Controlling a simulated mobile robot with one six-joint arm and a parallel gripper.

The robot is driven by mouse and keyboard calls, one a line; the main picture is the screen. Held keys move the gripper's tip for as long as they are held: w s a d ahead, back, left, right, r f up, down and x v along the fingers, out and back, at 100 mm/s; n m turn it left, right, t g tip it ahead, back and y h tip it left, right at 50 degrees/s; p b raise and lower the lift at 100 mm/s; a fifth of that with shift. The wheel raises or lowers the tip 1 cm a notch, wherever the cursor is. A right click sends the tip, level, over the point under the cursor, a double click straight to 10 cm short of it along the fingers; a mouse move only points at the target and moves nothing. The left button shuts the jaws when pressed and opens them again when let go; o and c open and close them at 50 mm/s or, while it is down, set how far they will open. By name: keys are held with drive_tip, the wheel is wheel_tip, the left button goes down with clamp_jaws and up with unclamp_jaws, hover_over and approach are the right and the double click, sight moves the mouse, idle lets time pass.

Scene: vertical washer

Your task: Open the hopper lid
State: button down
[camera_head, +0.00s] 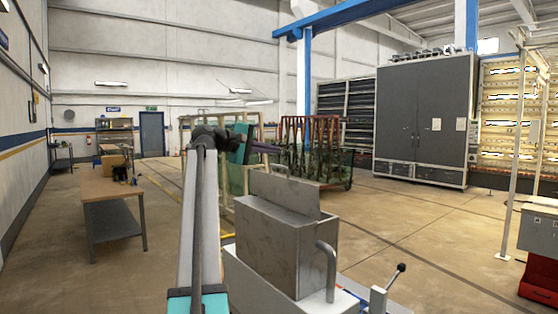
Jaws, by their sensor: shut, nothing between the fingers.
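The hopper (285,255) is a grey metal box on a pale machine body in the lower middle, with a bent grey pipe at its right side. A flat grey plate, which looks like the hopper lid (284,194), stands raised and nearly upright along the far edge of the box top. My gripper (274,150) is small and dark in this view, above the plate in the picture and pointing right. It is shut and empty, and appears apart from the lid. The inside of the hopper is mostly hidden.
A lever with a black knob (401,267) stands right of the hopper. A wooden-topped workbench (112,187) is at left. Racks with green glass (312,155) and a large grey cabinet (425,115) stand behind. The floor to the right is largely clear.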

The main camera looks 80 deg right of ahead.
drive_tip(key=shift+w+a+r+b, duration=0.55)
drive_tip(key=shift+w+a+r, duration=0.75)
drive_tip(key=shift+a+r, duration=0.15)
